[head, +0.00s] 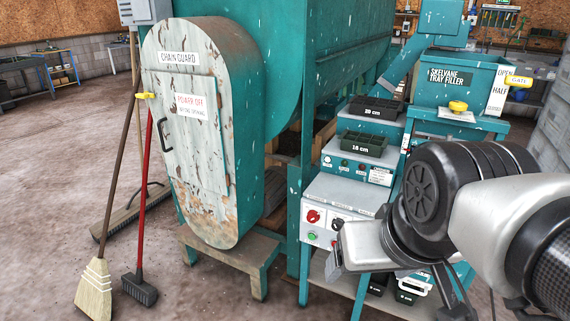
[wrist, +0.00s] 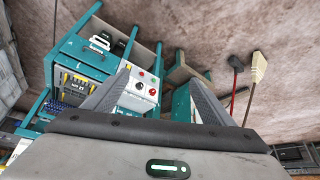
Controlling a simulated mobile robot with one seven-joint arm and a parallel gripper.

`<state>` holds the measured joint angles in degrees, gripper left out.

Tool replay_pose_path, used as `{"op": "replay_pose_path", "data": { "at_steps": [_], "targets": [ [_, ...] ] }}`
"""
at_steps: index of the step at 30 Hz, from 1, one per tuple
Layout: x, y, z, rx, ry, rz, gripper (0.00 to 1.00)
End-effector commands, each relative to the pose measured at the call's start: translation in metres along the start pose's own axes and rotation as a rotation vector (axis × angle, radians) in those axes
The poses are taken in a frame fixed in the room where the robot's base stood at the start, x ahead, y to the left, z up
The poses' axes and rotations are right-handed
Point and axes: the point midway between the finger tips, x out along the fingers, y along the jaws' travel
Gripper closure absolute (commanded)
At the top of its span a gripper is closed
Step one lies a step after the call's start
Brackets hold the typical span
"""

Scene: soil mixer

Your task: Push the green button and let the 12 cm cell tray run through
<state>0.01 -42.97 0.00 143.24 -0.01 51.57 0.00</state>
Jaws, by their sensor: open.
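A green button (head: 312,236) sits low on the front of a light control panel (head: 325,222), below a red rotary knob (head: 313,216). The panel also shows between my fingers in the wrist view (wrist: 136,98). My gripper (wrist: 157,75) is open and empty, its two grey fingers apart. In the head view my wrist is to the right of the panel, covering part of its right side. A tray marked 20 cm (head: 376,108) and one marked 16 cm (head: 362,143) rest on stepped tops. I cannot make out which tray is 12 cm.
The teal tray filler (head: 455,82) stands behind my arm, with a yellow gate handle (head: 517,81). The chain guard (head: 185,130) is left of the panel. A broom (head: 96,290) and a red-handled brush (head: 139,288) lean there. Floor at far left is clear.

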Motion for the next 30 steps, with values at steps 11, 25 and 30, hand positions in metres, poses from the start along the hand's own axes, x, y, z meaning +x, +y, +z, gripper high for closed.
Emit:
{"op": "replay_pose_path", "data": {
  "at_steps": [11, 25, 30],
  "targets": [
    [0.0001, 0.0000, 0.0000, 0.000, 0.000, 0.000, 0.80],
    [0.0001, 0.0000, 0.0000, 0.000, 0.000, 0.000, 1.00],
    [0.0001, 0.0000, 0.0000, 0.000, 0.000, 0.000, 1.00]
  ]
}}
